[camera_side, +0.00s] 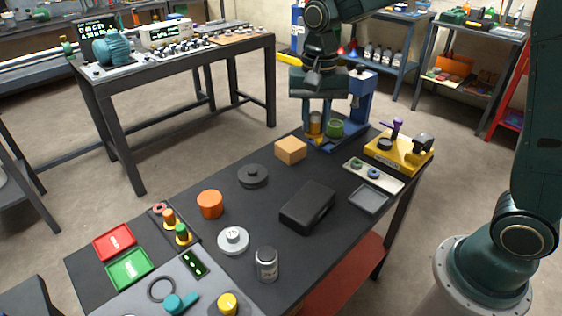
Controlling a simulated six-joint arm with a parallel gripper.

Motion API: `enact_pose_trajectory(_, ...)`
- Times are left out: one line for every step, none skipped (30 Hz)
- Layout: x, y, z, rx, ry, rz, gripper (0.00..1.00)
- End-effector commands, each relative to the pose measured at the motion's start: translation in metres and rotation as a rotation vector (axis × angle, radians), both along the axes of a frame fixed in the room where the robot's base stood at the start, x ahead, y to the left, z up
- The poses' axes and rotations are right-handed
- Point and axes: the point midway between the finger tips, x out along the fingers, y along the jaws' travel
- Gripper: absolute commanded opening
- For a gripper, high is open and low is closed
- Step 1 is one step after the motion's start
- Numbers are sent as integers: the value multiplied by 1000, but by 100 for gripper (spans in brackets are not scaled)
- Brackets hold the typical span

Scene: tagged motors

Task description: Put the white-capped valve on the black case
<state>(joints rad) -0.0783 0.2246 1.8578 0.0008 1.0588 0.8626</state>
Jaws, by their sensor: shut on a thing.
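The black case (307,207) lies flat and closed on the dark bench, right of centre, with nothing on top. My gripper (316,121) points down at the far end of the bench, beyond the case. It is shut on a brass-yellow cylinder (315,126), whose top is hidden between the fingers. I cannot tell whether this is the white-capped valve, since no white cap shows on it. A green cylinder (334,128) stands close to its right. A grey round piece with a white top (233,237) sits left of the case, apart from my gripper.
A blue press frame (361,92) stands right beside my gripper. A tan block (291,149), a dark disc (253,175), an orange cylinder (210,204) and a silver canister (266,263) stand around the case. A yellow fixture (398,151) and a grey tray (368,199) are at the right.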

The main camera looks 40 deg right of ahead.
Motion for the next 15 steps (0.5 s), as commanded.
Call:
enact_pose_trajectory(0, 0, -1, 0, 0, 0, 0)
enact_pose_trajectory(0, 0, -2, 0, 1, 0, 0)
enact_pose_trajectory(0, 0, -4, 0, 1, 0, 0)
enact_pose_trajectory(0, 0, -6, 0, 3, 0, 0)
enact_pose_trajectory(0, 0, -9, 0, 3, 0, 0)
enact_pose_trajectory(0, 0, -13, 0, 3, 0, 0)
enact_pose_trajectory(0, -1, -16, 0, 4, 0, 0)
enact_pose_trajectory(0, 0, -21, 0, 4, 0, 0)
enact_pose_trajectory(-1, -1, -27, -1, 5, 0, 0)
enact_pose_trajectory(-1, -1, -32, 0, 6, 0, 0)
enact_pose_trajectory(-1, -1, -37, -1, 5, 0, 0)
enact_pose_trajectory(-1, -1, -45, -1, 5, 0, 0)
enact_pose_trajectory(-1, -1, -51, 0, 7, 0, 0)
enact_pose_trajectory(-1, -1, -56, 0, 6, 0, 0)
enact_pose_trajectory(-1, -1, -64, 0, 6, 0, 0)
